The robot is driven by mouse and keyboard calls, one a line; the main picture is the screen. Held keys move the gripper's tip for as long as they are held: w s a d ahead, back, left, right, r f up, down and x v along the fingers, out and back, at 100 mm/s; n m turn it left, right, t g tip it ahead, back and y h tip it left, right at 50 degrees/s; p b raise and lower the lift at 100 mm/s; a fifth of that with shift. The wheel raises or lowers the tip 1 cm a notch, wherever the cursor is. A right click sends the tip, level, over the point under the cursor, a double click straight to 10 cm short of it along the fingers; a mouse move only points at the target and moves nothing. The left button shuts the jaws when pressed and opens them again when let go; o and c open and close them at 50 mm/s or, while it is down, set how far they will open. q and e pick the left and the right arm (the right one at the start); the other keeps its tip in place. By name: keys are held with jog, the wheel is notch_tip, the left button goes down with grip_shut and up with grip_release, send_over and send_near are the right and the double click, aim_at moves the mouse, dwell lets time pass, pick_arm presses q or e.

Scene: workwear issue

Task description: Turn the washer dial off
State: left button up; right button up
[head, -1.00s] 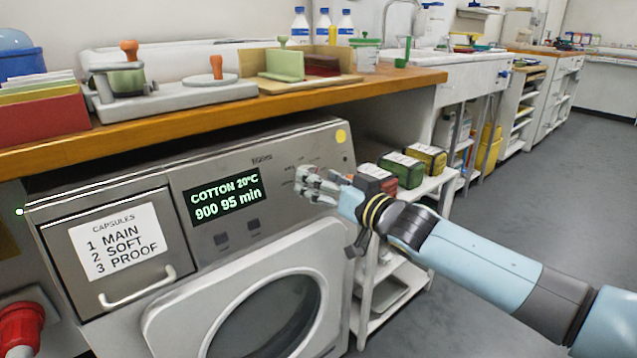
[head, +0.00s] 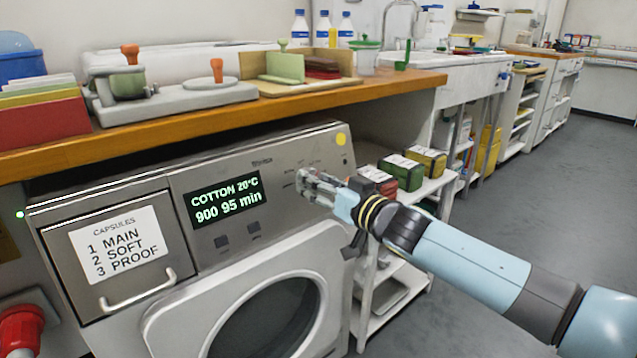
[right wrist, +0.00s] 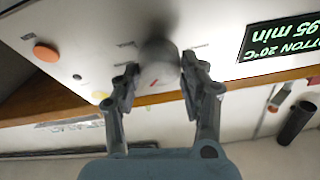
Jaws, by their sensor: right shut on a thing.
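The washer (head: 250,150) stands under the wooden counter, its display (head: 225,199) lit with "COTTON 20°C 900 95 min". My right gripper (head: 303,184) is at the right part of the control panel and hides the dial in the head view. In the right wrist view, upside down, the round grey dial (right wrist: 158,62) is between the fingertips of my right gripper (right wrist: 160,80), which is shut on it. A small red mark shows on the dial's edge. The dial's face is blurred. My left gripper is not in view.
A capsule drawer (head: 120,245) with a handle is at the panel's left, and a round door (head: 315,270) is below. A white shelf rack (head: 435,190) with several tins stands close to the right, beside my right arm. The floor at right is clear.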

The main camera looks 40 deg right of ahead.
pick_arm(q)
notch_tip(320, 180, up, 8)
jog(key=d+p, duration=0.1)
jog(key=p, duration=0.7)
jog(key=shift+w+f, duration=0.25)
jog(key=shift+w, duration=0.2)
pick_arm(e)
jog(key=shift+d+r+n+g+y, duration=0.1)
jog(key=shift+n+g+y, duration=0.35)
jog(key=shift+n, duration=1.3)
jog(key=shift+d+f+n+y, duration=0.1)
jog(key=shift+n+y, duration=0.65)
jog(key=shift+n, duration=1.05)
jog(key=shift+r+n+g+y, duration=0.1)
jog(key=shift+n+g+y, duration=0.35)
jog(key=shift+n, duration=1.3)
jog(key=shift+y, duration=0.25)
jog(key=o, duration=1.2)
jog(key=shift+c, duration=0.2)
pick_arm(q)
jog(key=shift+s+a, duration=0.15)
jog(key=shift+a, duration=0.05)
